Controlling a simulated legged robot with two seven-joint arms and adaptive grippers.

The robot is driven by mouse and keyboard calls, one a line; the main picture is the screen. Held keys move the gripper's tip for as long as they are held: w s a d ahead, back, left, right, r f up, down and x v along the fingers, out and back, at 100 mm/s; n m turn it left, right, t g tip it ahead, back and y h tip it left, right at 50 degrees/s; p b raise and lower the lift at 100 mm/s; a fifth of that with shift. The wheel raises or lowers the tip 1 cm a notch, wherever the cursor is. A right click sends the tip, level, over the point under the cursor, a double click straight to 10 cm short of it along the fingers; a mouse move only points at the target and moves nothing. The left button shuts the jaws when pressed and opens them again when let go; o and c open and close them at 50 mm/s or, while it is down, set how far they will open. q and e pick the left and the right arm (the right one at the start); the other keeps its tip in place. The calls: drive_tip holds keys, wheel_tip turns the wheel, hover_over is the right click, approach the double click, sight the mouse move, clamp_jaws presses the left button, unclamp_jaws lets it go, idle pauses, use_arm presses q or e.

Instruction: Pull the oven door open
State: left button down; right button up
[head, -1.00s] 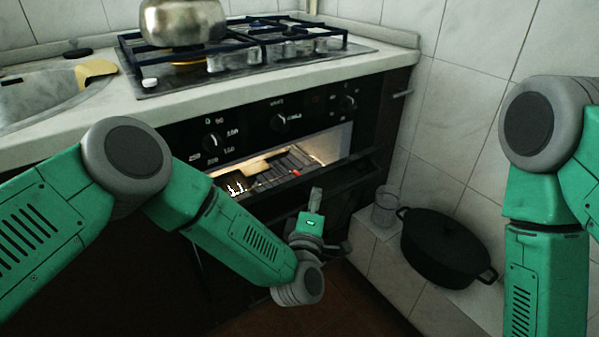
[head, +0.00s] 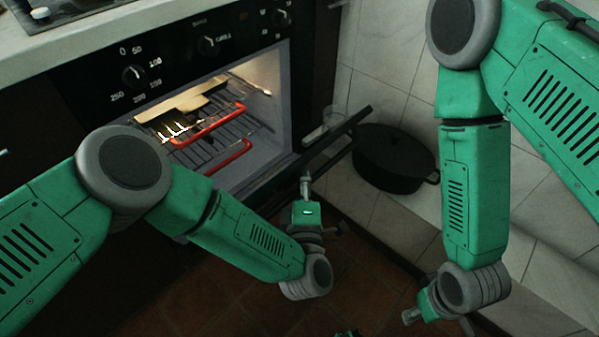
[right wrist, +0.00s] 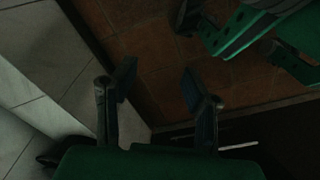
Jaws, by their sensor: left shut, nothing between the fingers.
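The oven (head: 200,50) stands at the left of the head view, its lit cavity showing. Its black door (head: 337,140) is tilted down, partly open, with its right part visible beyond my left arm; the rest is hidden behind that arm. My left gripper (head: 306,183) is shut and empty, close to the door's edge; I cannot tell whether it touches. My right gripper (head: 438,322) is low at the right, away from the door. In the right wrist view its two fingers (right wrist: 157,82) are apart, with only floor between them.
Inside the oven are wire racks (head: 215,135) with red-edged parts and a light flat piece (head: 180,105). Brown floor tiles (head: 240,300) below are clear.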

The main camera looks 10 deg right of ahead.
drive_tip(key=shift+c, duration=0.4)
drive_tip(key=shift+w+r, duration=0.15)
drive_tip(key=c, duration=0.7)
drive_tip(key=w+r, duration=0.1)
drive_tip(key=w, duration=0.2)
drive_tip(key=w+a+r+t+y, duration=0.1)
drive_tip(key=w, duration=0.2)
drive_tip(key=w+a+r+n+t, duration=0.1)
drive_tip(key=w, duration=0.2)
drive_tip(key=shift+w+a+r, duration=0.2)
drive_tip(key=shift+w+r, duration=0.15)
clamp_jaws()
drive_tip(key=w+a+r+n+t+y, duration=0.3)
drive_tip(key=w+r, duration=0.8)
drive_tip(key=r, duration=0.1)
drive_tip(key=w+a+r+n+t+y, duration=0.3)
drive_tip(key=w+r+t, duration=0.1)
drive_tip(key=w+r, duration=0.7)
drive_tip(key=x, duration=0.8)
drive_tip(key=shift+s+a+r, duration=0.1)
drive_tip(key=shift+s+d+f, duration=0.25)
drive_tip(key=shift+s+f, duration=0.05)
drive_tip(key=shift+f, duration=0.25)
drive_tip(key=shift+s+d+f, duration=0.25)
drive_tip(key=shift+s+f, duration=0.1)
drive_tip(key=shift+f, duration=0.15)
drive_tip(key=shift+s+d+f, duration=0.3)
drive_tip(key=shift+s+f, duration=0.05)
